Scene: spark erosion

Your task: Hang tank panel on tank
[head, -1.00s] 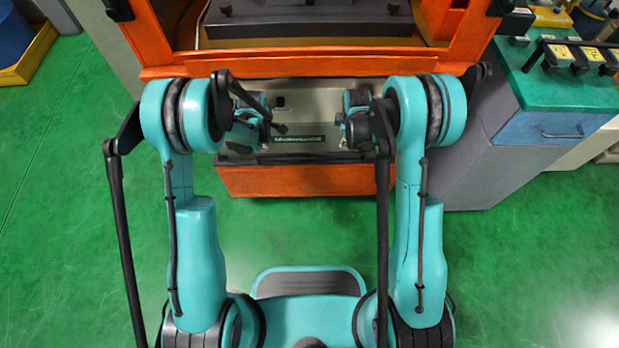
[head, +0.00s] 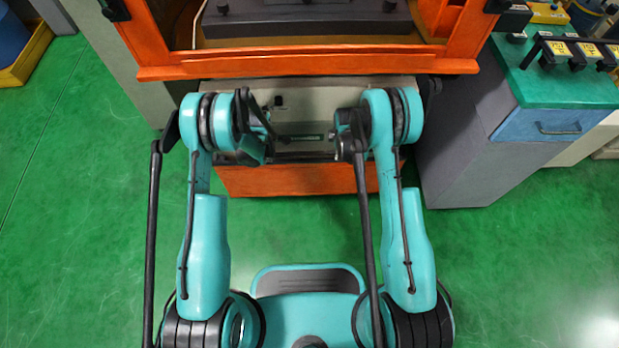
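The tank is the orange-framed enclosure (head: 300,70) at the top of the head view. Below its front sill is a pale grey panel (head: 318,97) with a small dark knob and a green label. I cannot tell whether this is the loose tank panel or a fixed part of the machine. My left gripper (head: 262,138) is in front of the panel's left part, and my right gripper (head: 347,132) is in front of its right part. My arm links partly cover both grippers. Their fingertips, and any contact with the panel, cannot be made out.
A dark block (head: 310,20) lies inside the tank. An orange base (head: 300,181) is under the grey panel. A grey cabinet (head: 460,150) with a green top stands close on the right. The green floor (head: 90,220) is clear on the left.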

